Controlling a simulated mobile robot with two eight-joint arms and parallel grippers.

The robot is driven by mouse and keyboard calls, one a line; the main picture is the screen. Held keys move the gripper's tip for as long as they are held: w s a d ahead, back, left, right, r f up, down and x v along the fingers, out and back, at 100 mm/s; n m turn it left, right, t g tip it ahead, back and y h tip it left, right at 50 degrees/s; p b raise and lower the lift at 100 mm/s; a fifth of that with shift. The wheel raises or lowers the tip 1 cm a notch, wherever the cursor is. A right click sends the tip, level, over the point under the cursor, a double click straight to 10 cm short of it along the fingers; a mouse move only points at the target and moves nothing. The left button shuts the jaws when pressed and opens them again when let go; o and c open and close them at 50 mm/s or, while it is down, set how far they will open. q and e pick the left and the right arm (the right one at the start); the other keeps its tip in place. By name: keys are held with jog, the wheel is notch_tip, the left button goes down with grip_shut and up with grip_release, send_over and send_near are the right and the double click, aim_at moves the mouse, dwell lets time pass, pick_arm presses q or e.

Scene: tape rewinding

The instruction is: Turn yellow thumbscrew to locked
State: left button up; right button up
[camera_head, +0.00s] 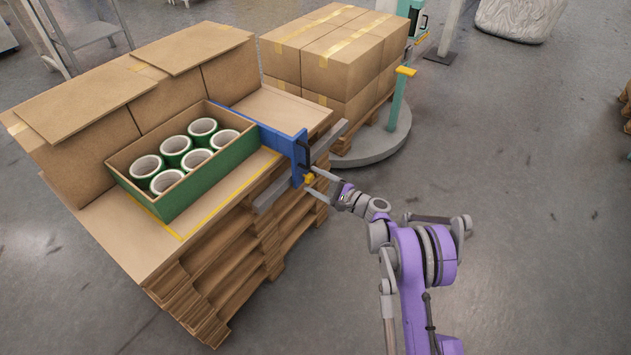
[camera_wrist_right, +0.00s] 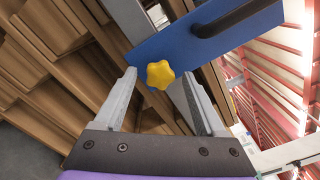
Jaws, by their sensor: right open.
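The yellow thumbscrew (camera_head: 309,179) sits on the blue bracket (camera_head: 299,152) at the front edge of the cardboard-topped stack. In the right wrist view the thumbscrew (camera_wrist_right: 160,74) is a star-shaped knob on the blue plate (camera_wrist_right: 205,35), which has a black handle (camera_wrist_right: 240,16). My right gripper (camera_head: 312,180) is open in front of the bracket. In the wrist view its fingers (camera_wrist_right: 158,85) stand on either side of the knob, with a gap to each side. I cannot tell whether the thumbscrew is locked. My left gripper is not in view.
A green-sided box (camera_head: 206,185) holding several green tape rolls lies on the stack beside the bracket. A grey bar (camera_head: 275,188) runs along the stack's front edge. Cardboard boxes (camera_head: 330,55) stand behind. The floor (camera_head: 540,190) to the right is clear.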

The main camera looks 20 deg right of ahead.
jog(key=p+v, duration=0.2)
jog(key=v, duration=0.9)
jog(key=shift+w+a, duration=0.1)
